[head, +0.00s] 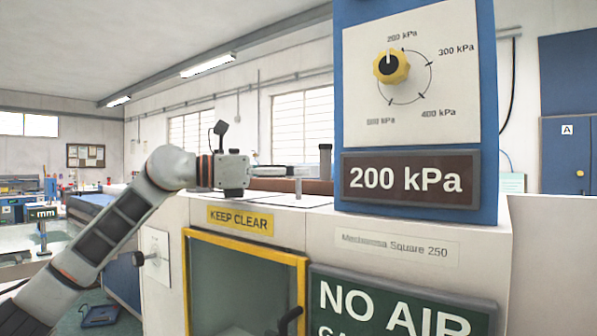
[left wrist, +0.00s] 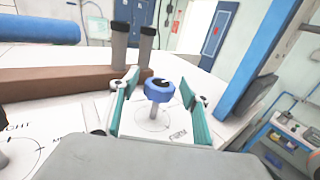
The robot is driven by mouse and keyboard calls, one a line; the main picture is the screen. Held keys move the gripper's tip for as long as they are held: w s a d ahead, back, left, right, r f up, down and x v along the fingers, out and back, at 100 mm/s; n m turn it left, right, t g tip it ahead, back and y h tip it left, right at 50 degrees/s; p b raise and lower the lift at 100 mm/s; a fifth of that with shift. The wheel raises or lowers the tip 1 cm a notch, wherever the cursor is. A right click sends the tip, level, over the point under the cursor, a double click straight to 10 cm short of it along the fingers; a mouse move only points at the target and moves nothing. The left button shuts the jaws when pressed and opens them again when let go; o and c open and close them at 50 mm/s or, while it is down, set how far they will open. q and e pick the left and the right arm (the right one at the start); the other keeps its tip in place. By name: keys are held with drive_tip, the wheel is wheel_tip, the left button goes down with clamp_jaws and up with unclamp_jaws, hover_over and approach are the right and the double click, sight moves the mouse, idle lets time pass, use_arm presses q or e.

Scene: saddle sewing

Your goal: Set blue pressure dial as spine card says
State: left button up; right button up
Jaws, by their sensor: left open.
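A blue knob (left wrist: 158,90) stands on a grey stem above a white dial face (left wrist: 140,122) with a printed circle and the word FIRM. A dark mark shows on its top; its exact setting cannot be told. My left gripper (left wrist: 166,84) is open, with one finger on each side of the blue knob. In the head view my left gripper (head: 292,171) reaches level over the machine's white top. No blue knob can be made out there. A spine card cannot be identified in either view. My right gripper is not in view.
A blue column (head: 487,130) holds a yellow knob (head: 390,67) pointing at 200 kPa, above a 200 kPa plate (head: 405,179). A yellow-framed window (head: 245,245) is below.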

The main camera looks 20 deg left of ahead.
use_arm(q)
drive_tip(key=v, duration=1.2)
idle(0.4)
